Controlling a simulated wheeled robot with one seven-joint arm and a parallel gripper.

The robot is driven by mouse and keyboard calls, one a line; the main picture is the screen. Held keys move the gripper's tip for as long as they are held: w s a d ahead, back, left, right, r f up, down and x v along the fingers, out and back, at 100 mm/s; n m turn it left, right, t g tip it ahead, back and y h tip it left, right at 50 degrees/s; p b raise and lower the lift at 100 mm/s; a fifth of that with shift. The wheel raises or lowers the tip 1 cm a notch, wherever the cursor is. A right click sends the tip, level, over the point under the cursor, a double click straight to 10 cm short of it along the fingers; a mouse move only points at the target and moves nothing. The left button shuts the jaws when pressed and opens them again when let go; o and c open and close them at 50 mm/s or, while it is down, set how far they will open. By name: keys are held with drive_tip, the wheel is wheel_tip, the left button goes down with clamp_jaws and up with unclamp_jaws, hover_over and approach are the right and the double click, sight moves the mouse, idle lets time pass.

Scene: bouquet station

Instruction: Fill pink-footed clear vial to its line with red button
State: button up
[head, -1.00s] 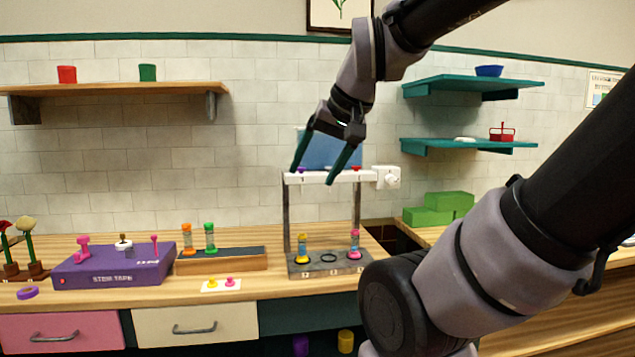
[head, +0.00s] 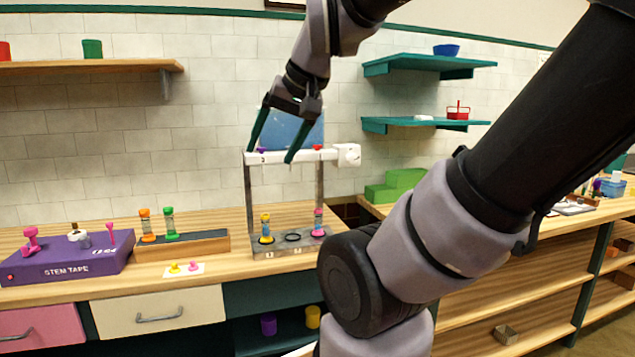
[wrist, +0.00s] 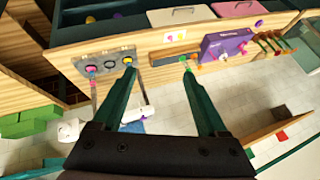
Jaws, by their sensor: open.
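The pink-footed clear vial (head: 318,222) stands upright in the right place of the grey dispenser base (head: 290,248); its fill level is too small to read. In the wrist view it (wrist: 91,74) is at the left. The red button (head: 318,147) sits on the right part of the white dispenser bar (head: 300,157). A purple button (head: 261,150) is on its left part. My gripper (wrist: 159,72) also shows in the wrist view.
A yellow-footed vial (head: 266,230) stands at the left of the base, beside an empty ring (head: 292,237). A wooden rack (head: 181,247) with orange and green vials and a purple stem tape box (head: 70,258) stand further left. Green blocks (head: 393,186) are at the right.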

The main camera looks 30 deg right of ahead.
idle(0.3)
clamp_jaws()
idle(1.6)
